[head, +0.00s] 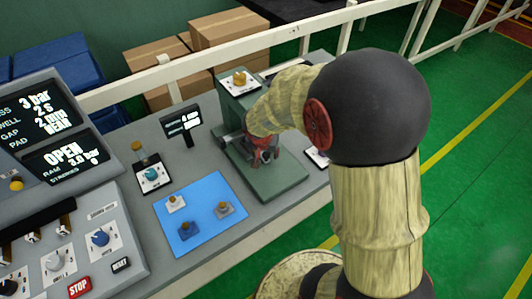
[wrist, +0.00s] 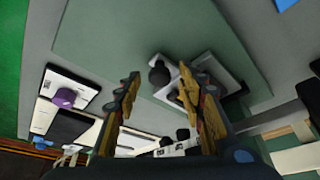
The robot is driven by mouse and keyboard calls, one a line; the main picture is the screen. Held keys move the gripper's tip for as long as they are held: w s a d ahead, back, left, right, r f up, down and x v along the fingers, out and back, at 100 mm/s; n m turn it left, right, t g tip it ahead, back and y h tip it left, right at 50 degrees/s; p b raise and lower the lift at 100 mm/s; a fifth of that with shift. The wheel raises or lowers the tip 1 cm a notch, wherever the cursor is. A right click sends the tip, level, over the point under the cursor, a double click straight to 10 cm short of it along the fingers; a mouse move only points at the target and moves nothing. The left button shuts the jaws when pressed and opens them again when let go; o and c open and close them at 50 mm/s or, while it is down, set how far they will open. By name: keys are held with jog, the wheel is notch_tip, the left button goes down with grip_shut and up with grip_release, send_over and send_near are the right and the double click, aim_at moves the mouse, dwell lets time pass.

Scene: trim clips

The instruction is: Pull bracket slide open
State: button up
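A green fixture (head: 285,180) with a flat base stands on the bench in the head view. In the wrist view its green plate (wrist: 110,35) fills the upper middle. On it sits a pale metal bracket slide (wrist: 215,68) with a black round knob (wrist: 158,72). My gripper (wrist: 158,78) is open, with one finger to each side of the knob, nearer the right finger. I cannot tell whether either finger touches it. In the head view my gripper (head: 262,156) is low over the fixture, and my arm hides most of the slide.
A blue mat (head: 200,238) with several small knobbed parts lies left of the fixture. A small display (head: 181,121) and a control console (head: 75,225) stand further left. A white rail (head: 210,68) runs behind the bench, with cardboard boxes (head: 228,27) beyond.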

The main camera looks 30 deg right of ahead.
jog(key=shift+c, duration=1.3)
jog(key=c, duration=0.7)
grip_shut()
